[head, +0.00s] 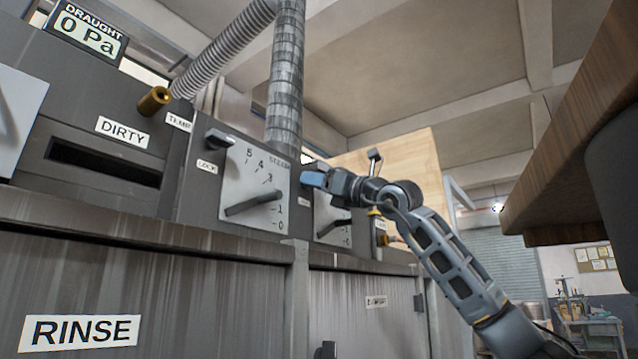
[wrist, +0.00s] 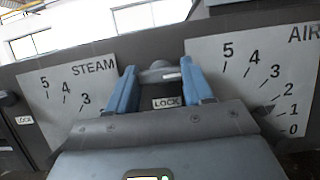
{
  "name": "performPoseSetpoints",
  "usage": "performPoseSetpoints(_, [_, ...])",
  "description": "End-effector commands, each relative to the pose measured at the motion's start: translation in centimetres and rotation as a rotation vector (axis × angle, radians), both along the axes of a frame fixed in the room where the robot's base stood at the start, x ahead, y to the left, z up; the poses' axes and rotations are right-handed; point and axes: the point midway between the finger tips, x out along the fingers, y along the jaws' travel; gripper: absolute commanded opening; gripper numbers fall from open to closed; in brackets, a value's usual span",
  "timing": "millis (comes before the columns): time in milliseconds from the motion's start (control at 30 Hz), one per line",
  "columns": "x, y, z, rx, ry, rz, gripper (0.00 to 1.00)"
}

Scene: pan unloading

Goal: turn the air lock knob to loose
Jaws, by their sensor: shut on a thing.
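The air lock knob (wrist: 158,73) is a small grey knob above a LOCK label (wrist: 167,103), between the steam and air dials. My gripper (wrist: 158,70) is shut on it, with one blue finger on each side. In the head view my gripper (head: 314,180) is at the panel beside the air dial's upper left corner, and its fingers hide the knob. The knob's exact turn cannot be told, and no loose mark is readable.
The steam dial (head: 240,174) with its pointer and its own dark lock knob (head: 218,137) is to the left. The air dial (head: 322,215) is just right of my gripper, its pointer below my wrist. A wooden edge (head: 570,120) overhangs at right.

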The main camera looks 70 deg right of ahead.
Motion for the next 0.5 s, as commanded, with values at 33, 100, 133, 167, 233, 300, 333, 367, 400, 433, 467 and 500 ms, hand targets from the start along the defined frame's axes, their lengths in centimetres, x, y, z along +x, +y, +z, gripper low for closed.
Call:
performPoseSetpoints(33, [-0.01,0.00,-0.01,0.000,0.000,0.000,0.23])
performPoseSetpoints(100, [-0.01,0.00,-0.01,0.000,0.000,0.000,0.21])
performPoseSetpoints(133, [-0.01,0.00,-0.02,0.000,0.000,0.000,0.21])
performPoseSetpoints(167, [-0.01,0.00,-0.02,-0.001,0.000,0.001,0.21])
performPoseSetpoints(233, [-0.01,-0.01,-0.04,-0.009,0.002,0.001,0.21])
performPoseSetpoints(300, [-0.02,-0.02,-0.05,-0.019,0.005,0.001,0.21])
performPoseSetpoints(333, [-0.03,-0.02,-0.05,-0.028,0.007,0.000,0.21])
performPoseSetpoints(367, [-0.03,-0.04,-0.05,-0.037,0.009,0.000,0.21])
performPoseSetpoints(400, [-0.04,-0.05,-0.07,-0.052,0.012,0.001,0.21])
performPoseSetpoints(433, [-0.05,-0.08,-0.07,-0.064,0.015,0.001,0.21])
performPoseSetpoints(467, [-0.06,-0.10,-0.07,-0.079,0.019,0.000,0.21])
performPoseSetpoints(500, [-0.07,-0.12,-0.08,-0.101,0.024,0.000,0.21])
